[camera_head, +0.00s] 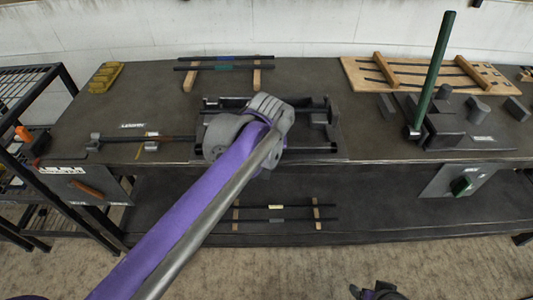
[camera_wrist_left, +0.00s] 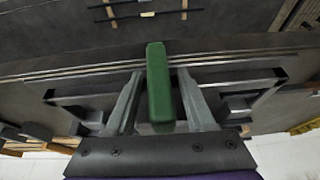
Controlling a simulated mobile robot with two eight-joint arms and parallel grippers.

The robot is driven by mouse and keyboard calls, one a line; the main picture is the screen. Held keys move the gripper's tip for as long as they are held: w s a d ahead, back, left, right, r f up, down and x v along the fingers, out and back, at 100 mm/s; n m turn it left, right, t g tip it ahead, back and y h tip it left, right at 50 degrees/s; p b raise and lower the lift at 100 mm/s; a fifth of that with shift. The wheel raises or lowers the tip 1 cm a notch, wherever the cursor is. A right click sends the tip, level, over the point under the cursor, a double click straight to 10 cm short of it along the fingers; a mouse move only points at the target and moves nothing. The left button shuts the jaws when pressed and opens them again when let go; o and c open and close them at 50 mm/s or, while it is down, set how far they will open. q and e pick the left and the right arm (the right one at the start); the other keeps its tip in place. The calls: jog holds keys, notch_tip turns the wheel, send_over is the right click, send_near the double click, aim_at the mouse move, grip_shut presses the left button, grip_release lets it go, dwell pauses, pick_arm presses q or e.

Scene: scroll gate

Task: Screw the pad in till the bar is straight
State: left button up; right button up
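In the head view my left arm reaches over the dark vise-like fixture (camera_head: 325,143) in the middle of the bench and hides much of it. My left gripper (camera_wrist_left: 160,74) points down there in the left wrist view. A green block (camera_wrist_left: 159,85), perhaps the pad or its handle, stands between its two fingers, with narrow gaps seen on both sides. Whether the fingers touch it is unclear.
A tall green lever (camera_head: 436,70) leans slightly on a grey fixture at the right. A wooden rack (camera_head: 425,75) lies behind it, and rods on wooden strips (camera_head: 224,66) lie at the back. A black shelf (camera_head: 20,150) stands left. The bench front between the fixtures is clear.

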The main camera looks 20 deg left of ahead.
pick_arm(q)
jog(key=p+v, duration=0.2)
jog(key=v, duration=0.8)
jog(key=shift+r, duration=0.4)
pick_arm(e)
notch_tip(320, 180, up, 2)
jog(key=shift+r, duration=0.25)
pick_arm(q)
jog(key=shift+s, duration=0.2)
jog(key=s+a+f+m+p, duration=0.1)
jog(key=s+a+f+p, duration=0.1)
jog(key=s, duration=0.3)
jog(key=s+a+f+m+h+p, duration=0.1)
jog(key=s+f+p, duration=0.3)
jog(key=s+p, duration=0.1)
jog(key=s+a+f+m+t+p, duration=0.1)
jog(key=s+a+f+p, duration=0.1)
jog(key=s, duration=0.5)
jog(key=shift+a+f+p, duration=0.35)
jog(key=shift+f+p, duration=0.15)
jog(key=shift+p, duration=0.5)
pick_arm(e)
notch_tip(320, 180, up, 12)
jog(key=w, duration=0.2)
jog(key=shift+t, duration=0.3)
pick_arm(q)
jog(key=shift+s, duration=0.1)
